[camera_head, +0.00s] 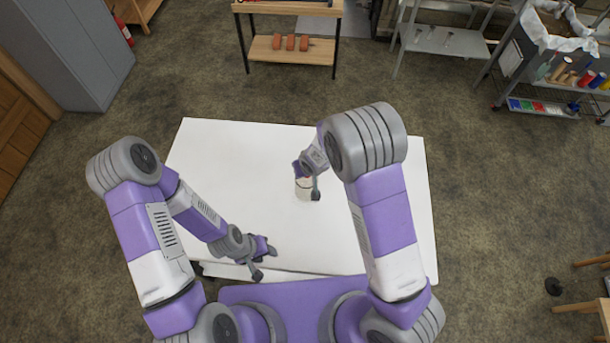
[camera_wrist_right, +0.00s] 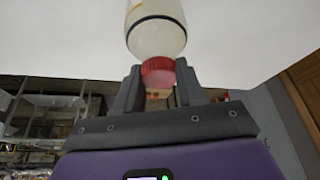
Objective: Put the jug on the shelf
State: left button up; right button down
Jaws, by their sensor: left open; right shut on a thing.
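The jug is white with a dark band and a red cap, and in the right wrist view its body (camera_wrist_right: 157,30) runs out of the top of the picture. My right gripper (camera_wrist_right: 158,88) is shut on it at the red cap, one finger on each side. In the head view the jug (camera_head: 304,190) is over the white table, partly hidden by my right gripper (camera_head: 308,178). I cannot tell whether its base touches the table. My left gripper (camera_head: 266,262) is open and empty low over the table's near edge. Several shelves show; I cannot tell which is the task's.
The white table (camera_head: 230,150) is otherwise clear. Behind it stand a wooden bench (camera_head: 262,48) with bricks on its lower board, a grey metal rack (camera_head: 455,43) and a loaded cart (camera_head: 540,98). A grey cabinet (camera_head: 75,45) is at the left. Open floor lies between.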

jog(key=shift+w+f, duration=0.1)
jog(key=shift+f, duration=2)
jog(key=c, duration=0.6)
grip_release()
jog(key=shift+c, duration=0.2)
